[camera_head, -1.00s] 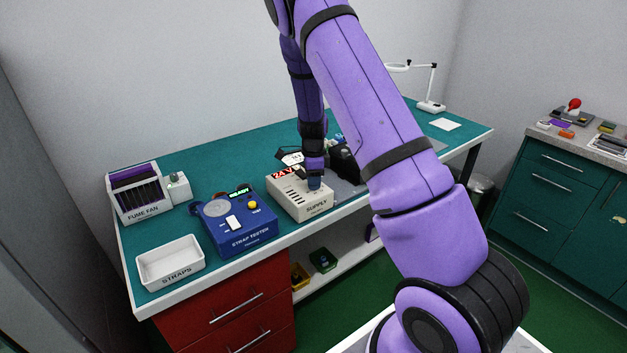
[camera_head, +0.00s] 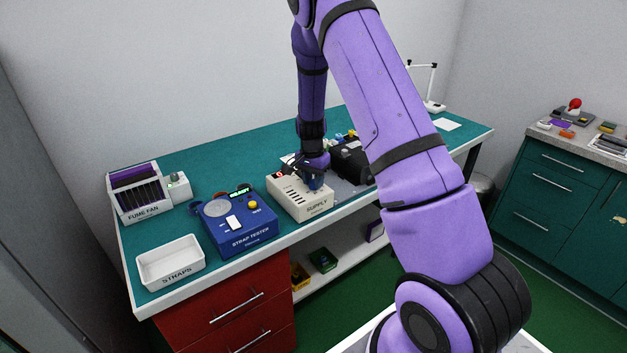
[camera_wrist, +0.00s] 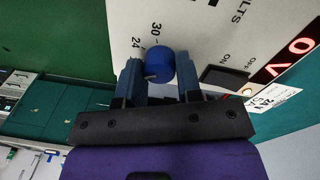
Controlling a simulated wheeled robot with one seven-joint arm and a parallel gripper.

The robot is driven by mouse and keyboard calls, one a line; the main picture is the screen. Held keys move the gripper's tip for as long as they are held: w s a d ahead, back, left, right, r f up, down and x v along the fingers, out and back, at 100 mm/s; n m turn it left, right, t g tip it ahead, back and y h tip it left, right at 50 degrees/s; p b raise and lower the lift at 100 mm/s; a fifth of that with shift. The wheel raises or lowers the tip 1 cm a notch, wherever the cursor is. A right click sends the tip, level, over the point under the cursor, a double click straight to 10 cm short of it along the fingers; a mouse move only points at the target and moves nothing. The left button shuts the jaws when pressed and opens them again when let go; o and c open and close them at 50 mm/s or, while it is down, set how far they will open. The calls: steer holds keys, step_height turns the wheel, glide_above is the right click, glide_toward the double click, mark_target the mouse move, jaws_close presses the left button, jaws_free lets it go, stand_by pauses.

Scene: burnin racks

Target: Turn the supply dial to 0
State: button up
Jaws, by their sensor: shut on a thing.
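The supply (camera_head: 297,199) is a cream box on the teal bench, with a red display (camera_wrist: 290,58) on its face. In the wrist view the display's visible part reads "0 V"; the frame edge may cut it off. The supply dial (camera_wrist: 160,68) is a round blue knob with a small white mark at its lower left. Scale numbers 24 and 30 show just above it. My gripper (camera_wrist: 159,70) is shut on the dial, one finger on each side. In the head view my gripper (camera_head: 316,183) hides the dial.
Next to the dial are a black ON/OFF switch (camera_wrist: 225,76) and a lit lamp (camera_wrist: 247,90). The blue strap tester (camera_head: 240,232) stands left of the supply, with the straps tray (camera_head: 170,272) and fume fan (camera_head: 140,197) farther left. A black device (camera_head: 350,158) stands behind right.

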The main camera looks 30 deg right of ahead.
mark_target(313, 182)
steer(key=n, duration=0.4)
steer(key=shift+n, duration=0.3)
steer(key=n, duration=0.3)
steer(key=shift+n, duration=0.3)
steer(key=n, duration=0.3)
steer(key=shift+n+t, duration=0.3)
steer(key=shift+n, duration=1.9)
steer(key=o, duration=0.9)
steer(key=shift+o, duration=0.2)
steer(key=shift+r, duration=0.1)
step_height(313, 182, up, 11)
steer(key=shift+a, duration=0.25)
